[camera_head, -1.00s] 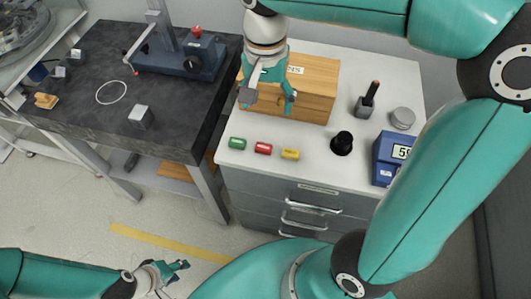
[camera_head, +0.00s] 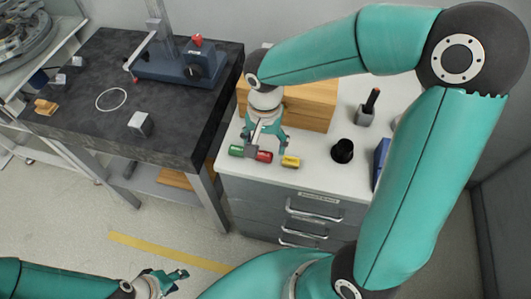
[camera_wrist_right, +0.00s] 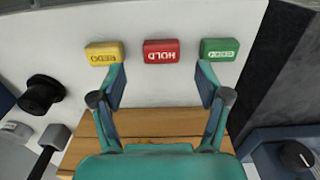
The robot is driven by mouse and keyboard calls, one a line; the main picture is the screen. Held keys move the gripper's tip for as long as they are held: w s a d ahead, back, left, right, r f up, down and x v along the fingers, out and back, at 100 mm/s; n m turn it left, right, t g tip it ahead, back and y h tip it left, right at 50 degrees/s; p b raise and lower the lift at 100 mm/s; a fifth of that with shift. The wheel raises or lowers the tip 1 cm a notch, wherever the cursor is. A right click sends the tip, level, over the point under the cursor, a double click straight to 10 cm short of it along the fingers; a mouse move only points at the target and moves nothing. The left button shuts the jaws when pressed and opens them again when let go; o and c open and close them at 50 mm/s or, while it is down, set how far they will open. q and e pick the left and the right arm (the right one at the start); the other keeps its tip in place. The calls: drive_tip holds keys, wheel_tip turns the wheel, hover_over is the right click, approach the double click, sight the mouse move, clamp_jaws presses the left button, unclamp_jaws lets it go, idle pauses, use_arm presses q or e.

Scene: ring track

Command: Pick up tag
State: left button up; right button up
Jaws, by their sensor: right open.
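Three small tags lie in a row on the front part of the white cabinet top: green (camera_head: 236,150), red (camera_head: 264,157) and yellow (camera_head: 290,161). In the right wrist view they are yellow (camera_wrist_right: 104,53), red with the word HOLD (camera_wrist_right: 161,51) and green (camera_wrist_right: 219,49). My right gripper (camera_head: 266,149) is open and empty, just above the row around the red tag. In the wrist view its fingertips (camera_wrist_right: 162,72) straddle the red tag's line, short of the tags. My left gripper (camera_head: 176,282) is low at the bottom left, empty and apparently open, far from the tags.
A wooden box (camera_head: 310,105) stands behind the tags. A black knob-like piece (camera_head: 342,151), a grey holder with a pen (camera_head: 366,115) and a blue device (camera_head: 380,163) are to the right. A dark bench (camera_head: 80,110) with a stand is left, across a gap.

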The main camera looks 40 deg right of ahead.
sight(264, 152)
wheel_tip(264, 152, down, 3)
drive_tip(key=shift+w+r, duration=0.15)
drive_tip(key=shift+f, duration=0.55)
drive_tip(key=shift+r, duration=0.1)
drive_tip(key=c, duration=1)
